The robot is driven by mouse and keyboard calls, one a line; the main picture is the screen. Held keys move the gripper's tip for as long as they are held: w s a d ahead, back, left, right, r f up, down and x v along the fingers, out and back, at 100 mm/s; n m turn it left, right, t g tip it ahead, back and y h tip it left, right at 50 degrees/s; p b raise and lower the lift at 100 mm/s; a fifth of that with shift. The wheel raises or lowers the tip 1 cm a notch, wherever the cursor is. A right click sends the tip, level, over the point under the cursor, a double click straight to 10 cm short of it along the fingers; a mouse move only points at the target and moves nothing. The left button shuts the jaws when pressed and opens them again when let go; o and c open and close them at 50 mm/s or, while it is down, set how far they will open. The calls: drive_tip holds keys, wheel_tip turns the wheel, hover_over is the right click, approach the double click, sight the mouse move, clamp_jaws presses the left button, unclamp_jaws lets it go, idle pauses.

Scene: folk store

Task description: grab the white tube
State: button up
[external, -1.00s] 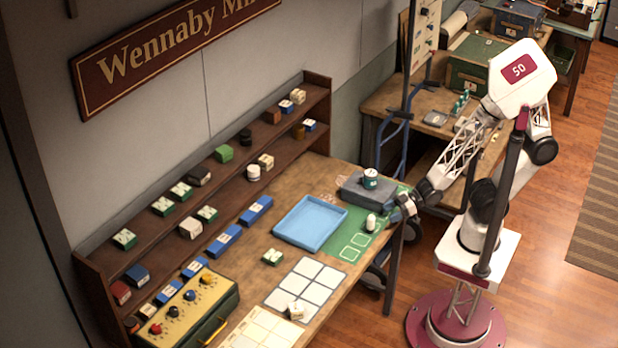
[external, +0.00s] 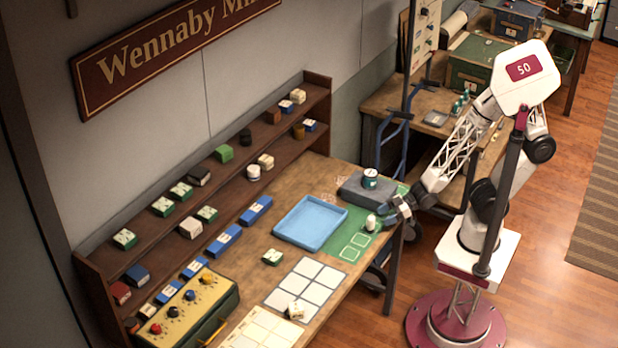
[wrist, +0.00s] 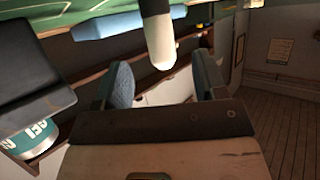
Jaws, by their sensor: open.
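The white tube (external: 371,223) stands upright on the green mat (external: 341,245), near the right edge of the workbench. In the wrist view the white tube (wrist: 158,38) hangs from the top of the picture, its rounded end reaching between the two fingers. My gripper (external: 392,214) is low beside the tube, on its right in the external view. In the wrist view my gripper (wrist: 164,80) is open, with one blue-grey padded finger on each side of the tube. I cannot tell whether either finger touches it.
A grey block (external: 352,190) with a teal-and-white can (external: 370,178) on it stands just behind the tube. A blue tray (external: 309,222) lies to the left. Shelves with small boxes line the wall. The mat in front of the tube is clear.

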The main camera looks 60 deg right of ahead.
sight(371, 223)
drive_tip(key=shift+w+a+f, duration=0.1)
drive_tip(key=shift+x, duration=2.45)
drive_tip(key=c, duration=0.8)
